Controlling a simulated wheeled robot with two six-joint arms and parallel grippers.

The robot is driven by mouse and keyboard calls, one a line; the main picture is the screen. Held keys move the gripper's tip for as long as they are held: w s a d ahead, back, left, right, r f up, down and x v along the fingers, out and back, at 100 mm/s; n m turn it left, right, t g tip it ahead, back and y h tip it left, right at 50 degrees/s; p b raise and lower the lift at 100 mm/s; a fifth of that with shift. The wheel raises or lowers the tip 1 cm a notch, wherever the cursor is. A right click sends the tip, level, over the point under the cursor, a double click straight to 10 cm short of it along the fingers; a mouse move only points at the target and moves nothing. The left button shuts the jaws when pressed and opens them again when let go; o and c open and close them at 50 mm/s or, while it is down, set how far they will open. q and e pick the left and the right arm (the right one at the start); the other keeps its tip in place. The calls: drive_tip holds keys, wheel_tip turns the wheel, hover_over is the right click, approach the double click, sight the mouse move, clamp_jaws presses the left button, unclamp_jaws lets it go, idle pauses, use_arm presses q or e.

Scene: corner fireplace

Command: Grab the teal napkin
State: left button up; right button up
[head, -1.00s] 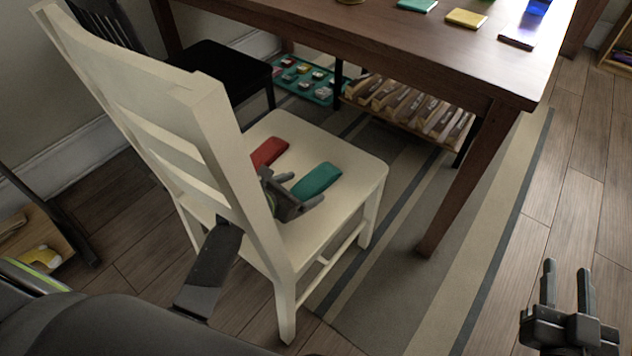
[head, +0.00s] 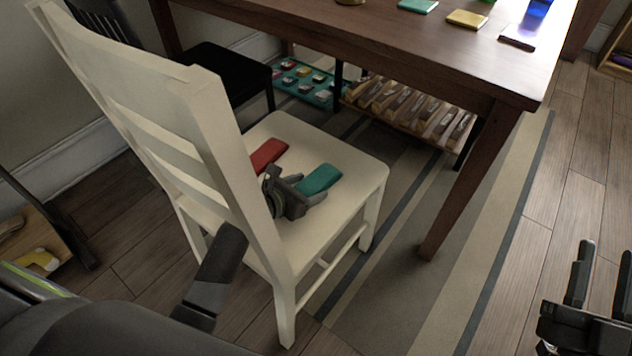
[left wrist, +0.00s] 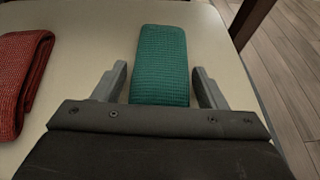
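The teal napkin (head: 318,179) lies folded on the seat of the white chair (head: 352,172). In the left wrist view the teal napkin (left wrist: 161,62) extends between the two fingers of my left gripper (left wrist: 160,82). The fingers stand apart with gaps on both sides of the cloth. In the head view my left gripper (head: 300,188) is low over the seat at the napkin's near end, reaching past the chair back. My right gripper (head: 598,275) is over the floor at the lower right, its fingers apart and empty.
A red napkin (head: 267,155) lies on the seat left of the teal one; it also shows in the left wrist view (left wrist: 20,75). The chair's slatted back (head: 165,140) stands close to my left arm. A wooden table (head: 400,45) stands beyond the seat.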

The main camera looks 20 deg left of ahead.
use_arm(q)
drive_tip(key=c, duration=0.6)
drive_tip(key=shift+r, duration=0.1)
